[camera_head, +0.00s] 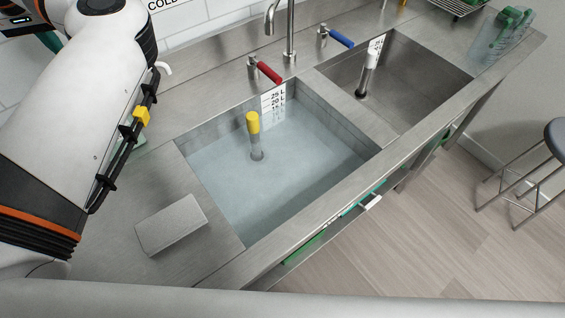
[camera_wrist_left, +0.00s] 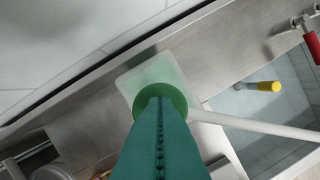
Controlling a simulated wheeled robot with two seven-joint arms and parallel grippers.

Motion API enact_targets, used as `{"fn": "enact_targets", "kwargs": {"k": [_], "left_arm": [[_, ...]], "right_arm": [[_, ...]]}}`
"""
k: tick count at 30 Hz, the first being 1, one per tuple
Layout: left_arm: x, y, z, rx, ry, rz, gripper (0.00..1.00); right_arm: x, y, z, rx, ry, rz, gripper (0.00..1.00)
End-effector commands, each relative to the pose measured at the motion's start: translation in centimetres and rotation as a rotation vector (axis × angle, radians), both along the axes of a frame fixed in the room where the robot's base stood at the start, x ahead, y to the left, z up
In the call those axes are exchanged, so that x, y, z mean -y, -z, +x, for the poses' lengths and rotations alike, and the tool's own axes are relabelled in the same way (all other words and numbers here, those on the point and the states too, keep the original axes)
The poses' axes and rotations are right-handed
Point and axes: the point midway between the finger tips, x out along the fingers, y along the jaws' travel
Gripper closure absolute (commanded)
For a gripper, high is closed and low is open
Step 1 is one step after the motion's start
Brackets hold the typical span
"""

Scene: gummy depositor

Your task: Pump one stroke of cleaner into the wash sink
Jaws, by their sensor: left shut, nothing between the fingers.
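In the left wrist view, a pale green translucent dispenser bottle (camera_wrist_left: 158,74) stands on the steel counter. Its round green pump top (camera_wrist_left: 176,95) has a long white spout (camera_wrist_left: 250,124) pointing right across the sink. My left gripper (camera_wrist_left: 160,104), with teal fingers, is shut and empty, over the pump top; whether it touches is unclear. The wash sink (camera_head: 365,158) holds water and a yellow-capped standpipe (camera_head: 253,124). My right gripper is out of view.
A red lever (camera_head: 268,72) and a blue lever (camera_head: 341,38) flank the tap (camera_head: 290,30). A second sink (camera_head: 425,75) with a white-topped standpipe (camera_head: 370,62) is at the right. A pale block (camera_head: 171,224) lies on the left counter. A stool (camera_head: 556,135) stands right.

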Motion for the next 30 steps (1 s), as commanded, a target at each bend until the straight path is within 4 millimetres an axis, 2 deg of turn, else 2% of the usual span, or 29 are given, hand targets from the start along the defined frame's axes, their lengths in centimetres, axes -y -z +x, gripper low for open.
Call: {"fn": "enact_targets", "kwargs": {"k": [20,30], "left_arm": [[0.0,2.7,-0.1,-0.004,0.0,-0.003,1.0],[0.1,2.3,-0.1,-0.004,0.001,-0.004,1.0]], "right_arm": [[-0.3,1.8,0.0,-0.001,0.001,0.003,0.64],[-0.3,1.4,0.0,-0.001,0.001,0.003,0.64]]}}
